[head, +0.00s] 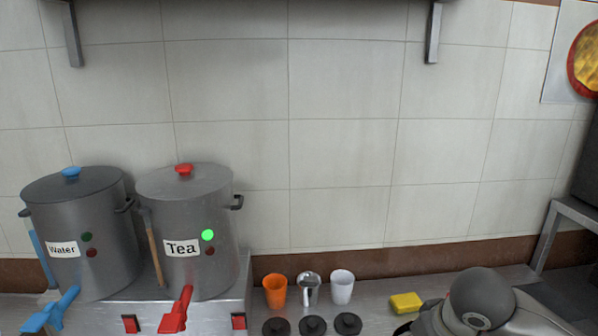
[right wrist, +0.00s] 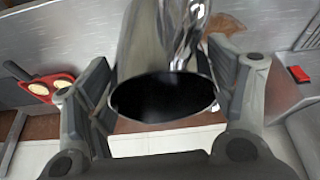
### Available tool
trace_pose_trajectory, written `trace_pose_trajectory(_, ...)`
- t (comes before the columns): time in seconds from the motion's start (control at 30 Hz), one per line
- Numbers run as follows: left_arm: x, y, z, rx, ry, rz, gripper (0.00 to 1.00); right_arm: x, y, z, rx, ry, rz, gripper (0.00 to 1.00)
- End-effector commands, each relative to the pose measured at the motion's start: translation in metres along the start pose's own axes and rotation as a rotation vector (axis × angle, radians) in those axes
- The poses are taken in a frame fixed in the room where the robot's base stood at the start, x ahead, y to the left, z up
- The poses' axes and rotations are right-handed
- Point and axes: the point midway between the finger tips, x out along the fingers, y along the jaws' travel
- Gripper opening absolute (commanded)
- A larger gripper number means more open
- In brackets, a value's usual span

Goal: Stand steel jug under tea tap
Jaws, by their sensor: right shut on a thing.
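The tea pot (head: 198,243) is a grey lidded stockpot labelled "Tea" with a lit green lamp. Its red tap (head: 176,312) sticks out at the front, near the picture's bottom edge. My right gripper (right wrist: 165,72) is shut on a shiny steel jug (right wrist: 140,50), with one finger on each side. The jug's dark round opening faces the wrist camera. The jug in my grip does not show clearly in the head view, where only a rounded grey part of my right arm shows at the bottom right. My left gripper is in neither view.
The water pot (head: 75,235) with a blue tap stands left of the tea pot. An orange cup (head: 274,291), a steel cup (head: 309,284) and a white cup (head: 342,288) stand right of it, behind black knobs (head: 312,325). A yellow sponge (head: 405,302) lies further right.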

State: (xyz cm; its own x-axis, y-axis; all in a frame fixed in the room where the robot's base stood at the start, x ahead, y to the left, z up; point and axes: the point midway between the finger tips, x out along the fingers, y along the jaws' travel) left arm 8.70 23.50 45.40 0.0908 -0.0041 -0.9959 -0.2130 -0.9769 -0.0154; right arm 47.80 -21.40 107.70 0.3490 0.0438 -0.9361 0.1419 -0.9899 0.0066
Motion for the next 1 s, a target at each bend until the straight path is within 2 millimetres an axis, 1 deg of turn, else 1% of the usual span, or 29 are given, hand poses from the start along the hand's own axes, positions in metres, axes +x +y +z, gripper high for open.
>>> trace_pose_trajectory(0.03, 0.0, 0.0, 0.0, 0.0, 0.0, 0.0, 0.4, -0.002, -0.008, 0.003, 0.024, 0.008, 0.009, 0.34)
trace_pose_trajectory(0.1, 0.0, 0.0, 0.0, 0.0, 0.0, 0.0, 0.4, -0.003, -0.015, 0.007, 0.06, 0.016, 0.023, 0.34)
trace_pose_trajectory(0.3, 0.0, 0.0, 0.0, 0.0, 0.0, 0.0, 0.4, -0.005, -0.026, 0.013, 0.126, 0.032, 0.044, 0.34)
trace_pose_trajectory(0.87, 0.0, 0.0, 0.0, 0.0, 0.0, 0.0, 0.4, -0.005, -0.027, 0.014, 0.136, 0.032, 0.045, 0.34)
trace_pose_trajectory(1.0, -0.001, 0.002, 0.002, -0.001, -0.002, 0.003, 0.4, -0.009, -0.024, 0.018, 0.102, 0.034, 0.033, 0.34)
